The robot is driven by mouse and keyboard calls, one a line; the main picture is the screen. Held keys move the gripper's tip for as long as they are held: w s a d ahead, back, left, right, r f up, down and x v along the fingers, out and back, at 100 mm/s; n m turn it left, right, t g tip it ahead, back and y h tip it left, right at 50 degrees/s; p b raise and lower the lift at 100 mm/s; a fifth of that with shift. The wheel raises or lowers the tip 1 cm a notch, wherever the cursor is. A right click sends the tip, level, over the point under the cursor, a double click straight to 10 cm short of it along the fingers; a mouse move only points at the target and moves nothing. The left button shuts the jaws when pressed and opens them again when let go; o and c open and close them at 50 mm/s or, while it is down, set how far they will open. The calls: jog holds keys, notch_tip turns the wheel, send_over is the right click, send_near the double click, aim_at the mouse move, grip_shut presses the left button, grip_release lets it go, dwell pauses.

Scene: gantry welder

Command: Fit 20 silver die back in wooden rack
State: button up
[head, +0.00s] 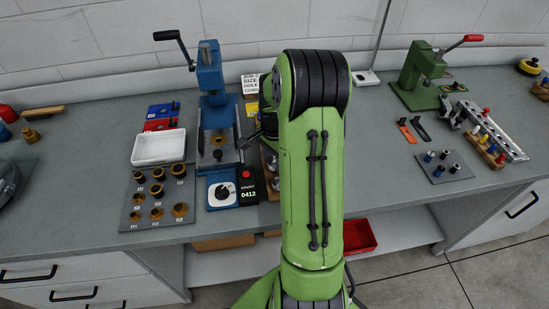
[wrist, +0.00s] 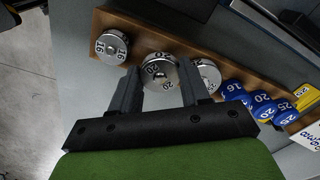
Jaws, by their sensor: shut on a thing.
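The silver die marked 20 (wrist: 160,70) is between the fingers of my gripper (wrist: 161,88) in the wrist view, and the gripper is shut on it. The die is over the wooden rack (wrist: 140,29), in line with its row; I cannot tell whether it is seated or just above. A silver die marked 16 (wrist: 112,46) stands in the rack to its left. Another silver die (wrist: 206,75) stands close to its right, partly behind the right finger. In the head view my green arm hides most of the rack and the gripper.
Several blue dies (wrist: 262,107) stand at the right end of the rack. In the head view, a blue press (head: 213,100), a counter box (head: 247,190) and a bushing plate (head: 157,200) lie left of my arm. A green press (head: 418,75) stands right.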

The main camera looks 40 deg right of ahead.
jog(key=shift+r, duration=0.45)
jog(key=o, duration=1.4)
jog(key=shift+c, duration=0.2)
notch_tip(320, 180, up, 16)
jog(key=p, duration=0.4)
jog(key=shift+f, duration=0.15)
jog(key=s+a+r+n+t, duration=0.1)
jog(key=s+a+r+n, duration=0.15)
jog(key=a, duration=0.25)
jog(key=s+a+r+n+t+h, duration=0.1)
jog(key=a+r+n, duration=0.1)
jog(key=a+n, duration=0.25)
jog(key=s+a+r+n+t, duration=0.1)
jog(key=s+a+r+n, duration=0.15)
jog(key=a, duration=0.35)
jog(key=s+a+f+n+t+y, duration=0.1)
jog(key=s+a+n+t, duration=0.1)
jog(key=s+a+n, duration=0.5)
jog(key=s+n, duration=0.1)
jog(key=s, duration=0.1)
jog(key=shift+s+a+f+n+t, duration=0.25)
jog(key=shift+s+a+n+t, duration=0.05)
jog(key=shift+n, duration=0.05)
